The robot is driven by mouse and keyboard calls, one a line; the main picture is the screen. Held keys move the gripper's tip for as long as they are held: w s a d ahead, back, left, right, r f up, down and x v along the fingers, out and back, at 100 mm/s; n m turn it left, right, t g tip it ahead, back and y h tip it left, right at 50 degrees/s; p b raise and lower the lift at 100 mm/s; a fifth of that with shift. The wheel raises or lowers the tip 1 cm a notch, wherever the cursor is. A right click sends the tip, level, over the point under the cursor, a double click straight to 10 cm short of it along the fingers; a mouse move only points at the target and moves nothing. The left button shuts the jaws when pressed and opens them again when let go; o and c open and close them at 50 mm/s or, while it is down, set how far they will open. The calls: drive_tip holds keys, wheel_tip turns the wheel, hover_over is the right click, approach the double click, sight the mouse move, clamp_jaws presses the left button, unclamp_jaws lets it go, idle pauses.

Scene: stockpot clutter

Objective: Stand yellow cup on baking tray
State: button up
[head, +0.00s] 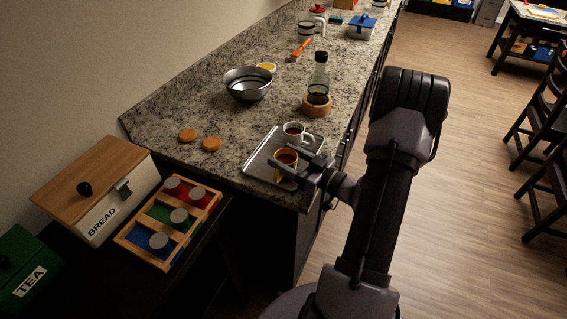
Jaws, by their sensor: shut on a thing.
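The yellow cup (286,158) is upright, with dark contents showing inside. It is at the near part of the metal baking tray (256,168) on the granite counter. My gripper (286,164) reaches in from the right and is shut on the yellow cup. The fingers hide part of the cup's side. I cannot tell whether its base touches the tray. A white cup (294,130) with dark contents stands on the far part of the tray, just behind the yellow cup.
Two orange-brown discs (211,144) lie left of the tray. A metal bowl (248,84) and a dark bottle in a wooden ring (317,104) stand farther back. The counter's front edge is close to the tray. A bread box (100,195) and a wooden sorter (168,222) sit lower left.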

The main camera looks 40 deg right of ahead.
drive_tip(key=shift+d, duration=0.1)
drive_tip(key=o, duration=1.6)
drive_tip(key=shift+f, duration=0.1)
